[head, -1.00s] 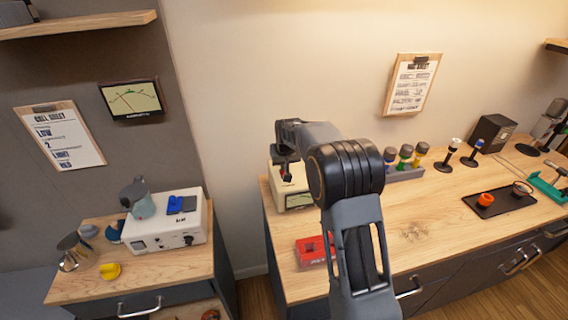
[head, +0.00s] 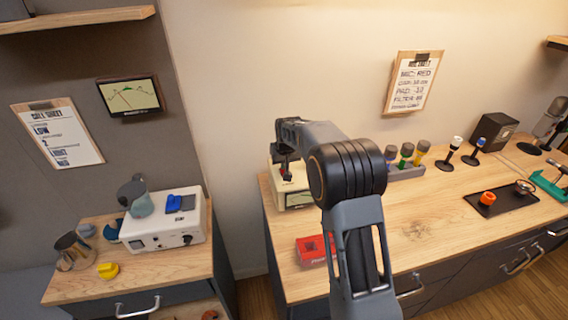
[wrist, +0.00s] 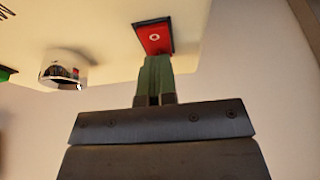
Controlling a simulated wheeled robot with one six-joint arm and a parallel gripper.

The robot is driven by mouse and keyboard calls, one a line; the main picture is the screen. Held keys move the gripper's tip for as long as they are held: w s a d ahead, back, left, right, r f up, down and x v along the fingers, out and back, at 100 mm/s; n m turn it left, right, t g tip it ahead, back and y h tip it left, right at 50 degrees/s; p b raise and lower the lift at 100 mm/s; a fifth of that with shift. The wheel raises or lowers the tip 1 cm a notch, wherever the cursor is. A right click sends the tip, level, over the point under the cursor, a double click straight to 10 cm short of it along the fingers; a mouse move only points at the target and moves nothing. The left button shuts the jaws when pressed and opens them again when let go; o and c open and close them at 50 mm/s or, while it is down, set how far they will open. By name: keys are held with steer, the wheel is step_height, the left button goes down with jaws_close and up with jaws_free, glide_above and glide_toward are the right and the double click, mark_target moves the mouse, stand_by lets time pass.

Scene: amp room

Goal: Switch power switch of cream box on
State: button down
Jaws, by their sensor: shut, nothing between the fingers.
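The cream box (head: 279,198) stands at the left end of the long wooden counter, partly hidden behind my arm. Its cream face (wrist: 100,22) fills the upper left of the wrist view. The power switch (wrist: 155,38) is a red rocker with a white mark in a dark frame. My gripper (wrist: 157,60) is shut and empty, its greenish fingertips at the switch's lower edge. I cannot tell whether they touch it. In the head view my gripper (head: 286,174) is over the box, and the switch is too small to make out clearly.
A round chrome knob (wrist: 66,70) sits left of the switch. A red box (head: 315,250) lies in front of the cream box. Several coloured-top tubes (head: 406,155) stand in a rack to the right. A white box (head: 150,232) is on the separate left cabinet.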

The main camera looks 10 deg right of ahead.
steer(key=shift+s+f, duration=0.3)
steer(key=shift+s, duration=0.55)
step_height(320, 180, up, 4)
steer(key=shift+s+a+r+p, duration=0.1)
steer(key=shift+s+p, duration=0.05)
steer(key=shift+p, duration=1)
steer(key=b+v, duration=0.2)
steer(key=v, duration=0.8)
steer(key=shift+r, duration=0.1)
